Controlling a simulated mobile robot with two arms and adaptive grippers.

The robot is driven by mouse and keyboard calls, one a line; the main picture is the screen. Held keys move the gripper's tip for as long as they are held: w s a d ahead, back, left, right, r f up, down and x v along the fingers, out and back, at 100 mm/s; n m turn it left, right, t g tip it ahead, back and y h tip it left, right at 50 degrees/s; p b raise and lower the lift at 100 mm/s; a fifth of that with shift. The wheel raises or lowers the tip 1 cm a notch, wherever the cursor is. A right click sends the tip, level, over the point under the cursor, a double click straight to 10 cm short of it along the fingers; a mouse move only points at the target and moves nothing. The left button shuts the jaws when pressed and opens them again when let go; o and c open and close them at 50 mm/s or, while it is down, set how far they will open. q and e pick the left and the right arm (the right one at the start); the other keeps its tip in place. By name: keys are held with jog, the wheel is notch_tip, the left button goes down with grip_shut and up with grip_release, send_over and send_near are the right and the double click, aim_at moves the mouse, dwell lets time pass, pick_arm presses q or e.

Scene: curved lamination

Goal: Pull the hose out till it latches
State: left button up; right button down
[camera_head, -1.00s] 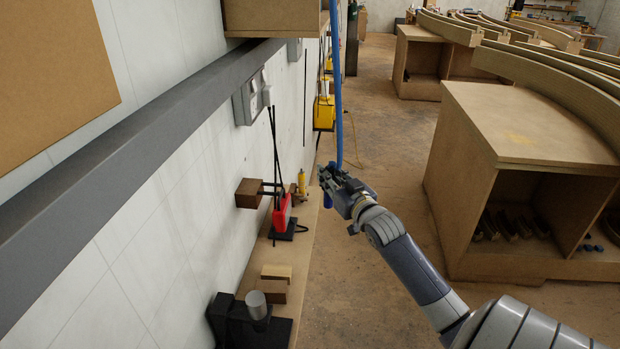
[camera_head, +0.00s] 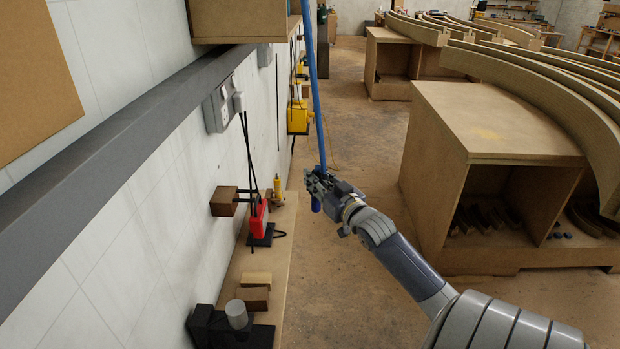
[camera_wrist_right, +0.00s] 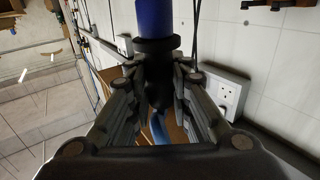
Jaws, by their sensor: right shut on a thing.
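The blue hose (camera_head: 315,80) hangs down from above the top edge of the head view to my right gripper (camera_head: 318,186). My right gripper is shut on the hose's end, and a blue tip (camera_head: 316,205) shows just below the fingers. In the right wrist view the fingers (camera_wrist_right: 160,88) close on a dark part of the hose end, with a blue piece (camera_wrist_right: 154,18) above it and blue hose (camera_wrist_right: 160,128) beyond. The reel and its latch are not in view. My left gripper is not in view.
A narrow wall bench (camera_head: 276,255) on the left carries a red tool (camera_head: 258,221) and wooden blocks (camera_head: 254,298). A wooden cabinet (camera_head: 440,190) with curved beams (camera_head: 540,85) stands to the right. The floor (camera_head: 350,285) between them is clear.

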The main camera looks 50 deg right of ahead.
jog(key=s+d+p, duration=0.1)
jog(key=s+d, duration=0.3)
jog(key=s, duration=0.1)
dwell(0.5)
